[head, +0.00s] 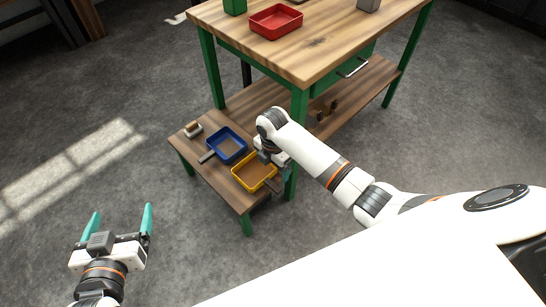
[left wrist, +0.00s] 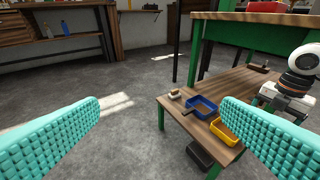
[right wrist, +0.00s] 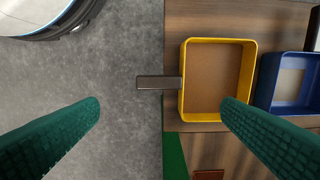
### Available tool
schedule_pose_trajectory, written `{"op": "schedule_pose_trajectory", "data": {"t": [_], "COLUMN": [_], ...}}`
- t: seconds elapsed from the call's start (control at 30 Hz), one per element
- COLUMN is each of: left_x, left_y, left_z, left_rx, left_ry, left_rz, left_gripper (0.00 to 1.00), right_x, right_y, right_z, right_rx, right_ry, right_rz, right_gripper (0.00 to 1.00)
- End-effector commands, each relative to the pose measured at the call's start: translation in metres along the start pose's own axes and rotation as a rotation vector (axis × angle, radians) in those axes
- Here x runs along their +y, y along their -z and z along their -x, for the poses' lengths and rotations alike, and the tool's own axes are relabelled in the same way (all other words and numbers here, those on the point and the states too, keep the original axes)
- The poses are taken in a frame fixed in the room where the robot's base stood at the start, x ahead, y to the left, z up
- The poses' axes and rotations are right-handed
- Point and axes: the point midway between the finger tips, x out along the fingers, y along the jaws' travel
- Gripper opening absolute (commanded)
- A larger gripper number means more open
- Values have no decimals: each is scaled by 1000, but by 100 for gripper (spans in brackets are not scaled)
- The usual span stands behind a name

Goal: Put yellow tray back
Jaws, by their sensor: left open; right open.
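The yellow tray (head: 254,172) sits on the low wooden side bench, empty, with a dark handle (right wrist: 159,82) sticking out past the bench edge. It also shows in the left wrist view (left wrist: 225,132) and from above in the right wrist view (right wrist: 217,80). My right gripper (right wrist: 160,112) is open above the tray's handle side; its fingers hang apart, one overlapping the tray's lower edge in that view. In the head view the right arm hides the tray's right end. My left gripper (head: 120,222) is open and empty over the floor, far left of the bench.
A blue tray (head: 227,145) lies next to the yellow one on the low bench (head: 238,191), with a small brush-like block (head: 193,129) behind. A green-legged workbench (head: 330,40) stands behind, with a red tray (head: 276,21) on top. Floor on the left is clear.

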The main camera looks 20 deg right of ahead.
Motion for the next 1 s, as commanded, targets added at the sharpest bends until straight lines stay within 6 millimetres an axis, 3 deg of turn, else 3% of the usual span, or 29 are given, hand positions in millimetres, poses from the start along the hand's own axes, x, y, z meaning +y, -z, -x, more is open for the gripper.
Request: {"op": "schedule_pose_trajectory", "data": {"t": [0.13, 0.37, 0.47, 0.57, 0.63, 0.73, 0.9, 1.0], "left_x": [3, 6, 6, 6, 6, 6, 6, 6], "left_y": [21, 37, 38, 38, 38, 38, 38, 38], "left_z": [7, 12, 13, 13, 13, 13, 12, 12], "left_rx": [137, 229, 236, 236, 235, 234, 234, 234], "left_ry": [-8, -14, -14, -14, -14, -14, -14, -14], "left_rz": [0, 1, 1, 1, 1, 1, 1, 1], "left_gripper": [88, 88, 88, 88, 88, 88, 88, 88], "right_x": [0, 2, 9, 21, 34, 55, 93, 107], "right_y": [0, -7, -30, -64, -85, -99, -98, -93], "right_z": [16, 21, 16, 21, 36, 71, 138, 165], "right_rx": [0, -5, -28, -97, -179, -324, -566, -662], "right_ry": [0, 20, 105, 261, 388, 555, 757, 823], "right_rz": [0, -26, -143, -384, -604, -927, -1351, -1484], "right_gripper": [88, 88, 88, 88, 88, 88, 88, 88]}}
